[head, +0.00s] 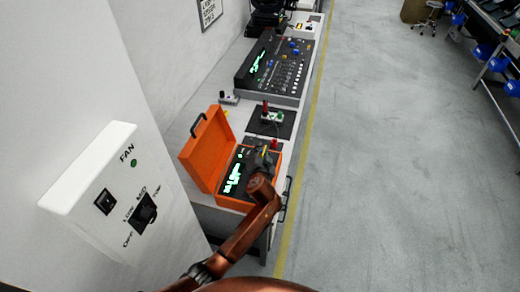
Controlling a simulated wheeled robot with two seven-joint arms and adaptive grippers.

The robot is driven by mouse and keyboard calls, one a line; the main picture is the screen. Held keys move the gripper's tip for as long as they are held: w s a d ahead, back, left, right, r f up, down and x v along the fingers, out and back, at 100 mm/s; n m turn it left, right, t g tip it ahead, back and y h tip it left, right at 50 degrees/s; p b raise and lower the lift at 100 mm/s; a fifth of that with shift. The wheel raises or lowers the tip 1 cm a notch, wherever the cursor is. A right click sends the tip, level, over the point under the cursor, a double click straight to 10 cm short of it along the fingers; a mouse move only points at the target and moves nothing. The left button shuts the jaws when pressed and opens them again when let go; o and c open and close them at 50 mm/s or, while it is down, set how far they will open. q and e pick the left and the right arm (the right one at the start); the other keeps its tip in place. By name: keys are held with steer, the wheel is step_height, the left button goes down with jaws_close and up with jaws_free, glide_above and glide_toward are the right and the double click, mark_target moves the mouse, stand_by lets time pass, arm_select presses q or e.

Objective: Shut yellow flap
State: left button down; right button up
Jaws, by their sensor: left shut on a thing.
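An orange case (207,150) stands on the bench with its lid raised. Its dark panel (233,180) shows lit green displays. My left arm reaches over the case from below. My left gripper (263,152) is at the right part of the panel and is shut. A small yellow piece, which looks like the yellow flap (264,152), shows at its fingertips. The gripper hides most of it, and I cannot tell its angle. My right gripper is not in view.
A white fan control box (92,190) is on the wall at the near left. A small device with a red part (270,116) and a large mixing console (277,67) stand farther along the bench (240,116). The grey floor (400,180) at right is clear.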

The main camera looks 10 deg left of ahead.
arm_select(q)
steer(key=shift+d+f+m+y, duration=0.15)
steer(key=shift+m+y, duration=0.25)
steer(key=shift+m, duration=0.1)
steer(key=c, duration=2)
jaws_free()
steer(key=shift+c, duration=0.2)
steer(key=shift+o, duration=0.5)
steer(key=shift+d, duration=0.2)
steer(key=v, duration=1.2)
